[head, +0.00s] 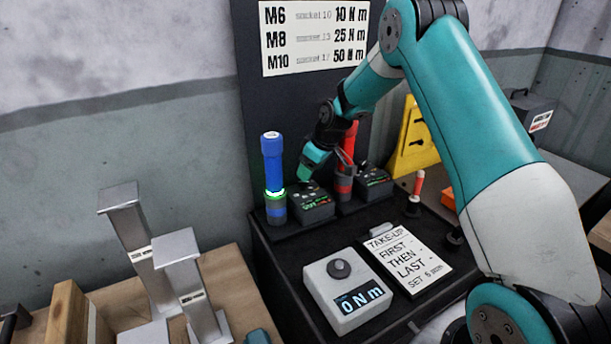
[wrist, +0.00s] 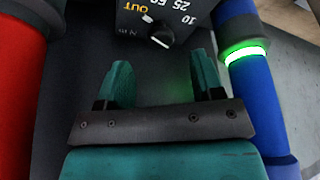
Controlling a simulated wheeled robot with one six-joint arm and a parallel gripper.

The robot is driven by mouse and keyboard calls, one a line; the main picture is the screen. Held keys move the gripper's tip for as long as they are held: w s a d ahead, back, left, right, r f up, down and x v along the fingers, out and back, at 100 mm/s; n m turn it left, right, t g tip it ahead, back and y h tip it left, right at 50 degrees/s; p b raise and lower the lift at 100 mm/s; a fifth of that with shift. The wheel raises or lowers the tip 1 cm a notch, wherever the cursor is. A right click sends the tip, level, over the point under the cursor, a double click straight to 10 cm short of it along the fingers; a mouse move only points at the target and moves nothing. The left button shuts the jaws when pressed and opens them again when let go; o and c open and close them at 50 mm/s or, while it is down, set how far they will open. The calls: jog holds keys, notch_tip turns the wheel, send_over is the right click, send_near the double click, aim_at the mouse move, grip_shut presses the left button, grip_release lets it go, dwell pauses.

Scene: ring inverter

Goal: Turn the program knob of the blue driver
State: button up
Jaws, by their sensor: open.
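The blue driver (head: 272,160) stands upright at the left of the black bench, with a lit green ring low on its body. It also shows at the right of the wrist view (wrist: 262,95). The black control box (head: 312,205) beside it carries the program knob (wrist: 160,32), a dark knob with a white pointer mark, near the printed 10, 25, 50 and OUT. My gripper (wrist: 163,78) is open and empty. The knob lies just beyond its fingertips, apart from them in the picture. In the head view my gripper (head: 311,158) is above this box and hides part of it.
The red driver (head: 347,160) stands close to the right, with its own box (head: 375,180). It fills the left of the wrist view. A grey meter reading 0 Nm (head: 330,268) and a TAKE-UP note (head: 402,262) lie in front. Metal posts (head: 140,245) stand left.

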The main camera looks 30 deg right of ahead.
aim_at(303, 185)
jog(key=x, duration=0.5)
jog(key=shift+p, duration=0.35)
jog(key=c, duration=0.9)
